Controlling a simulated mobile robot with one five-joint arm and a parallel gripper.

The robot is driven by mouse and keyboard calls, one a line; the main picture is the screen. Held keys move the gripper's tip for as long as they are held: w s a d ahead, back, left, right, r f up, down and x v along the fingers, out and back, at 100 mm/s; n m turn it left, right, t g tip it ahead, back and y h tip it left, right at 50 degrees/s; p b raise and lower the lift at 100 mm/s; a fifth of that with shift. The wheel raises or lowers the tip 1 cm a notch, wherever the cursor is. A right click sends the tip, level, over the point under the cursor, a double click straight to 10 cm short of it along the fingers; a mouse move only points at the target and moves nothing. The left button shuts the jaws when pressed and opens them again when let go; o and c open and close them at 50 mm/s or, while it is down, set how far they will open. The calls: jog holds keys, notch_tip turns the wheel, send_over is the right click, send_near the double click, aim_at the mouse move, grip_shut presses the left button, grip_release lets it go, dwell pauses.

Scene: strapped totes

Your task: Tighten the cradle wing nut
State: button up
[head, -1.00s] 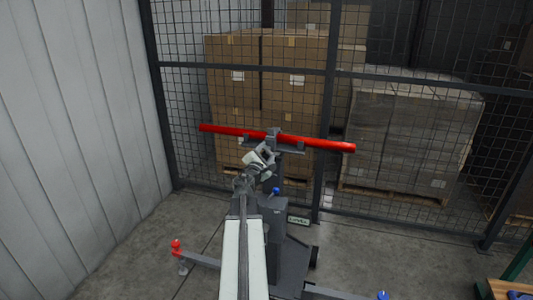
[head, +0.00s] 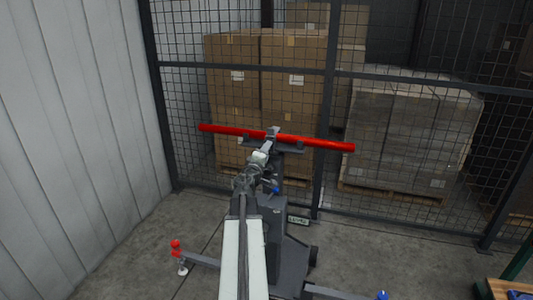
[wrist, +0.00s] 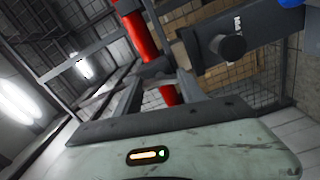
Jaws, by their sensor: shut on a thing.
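The red bar (head: 315,143) lies nearly level across the grey cradle (head: 290,148) on top of a dark stand. In the wrist view the red bar (wrist: 138,35) runs steeply past my fingertips. My gripper (head: 268,146) reaches up to the cradle's near side, just under the bar. In the wrist view my gripper (wrist: 157,78) has its two dark fingers closed in on a small grey piece at the cradle. The fingers mostly hide this piece; I take it for the wing nut, but its wings cannot be made out.
The stand (head: 285,235) has spread legs with a red foot knob (head: 176,246) and a blue one (head: 383,295). A black knob (wrist: 230,47) sits on a grey block beside my fingers. A mesh fence (head: 400,80) with stacked boxes stands behind. A pale wall (head: 80,120) is at left.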

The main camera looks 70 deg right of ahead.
jog(key=shift+w+m, duration=0.2)
jog(key=shift+m, duration=15.9)
jog(key=o, duration=1.4)
jog(key=shift+c, duration=0.2)
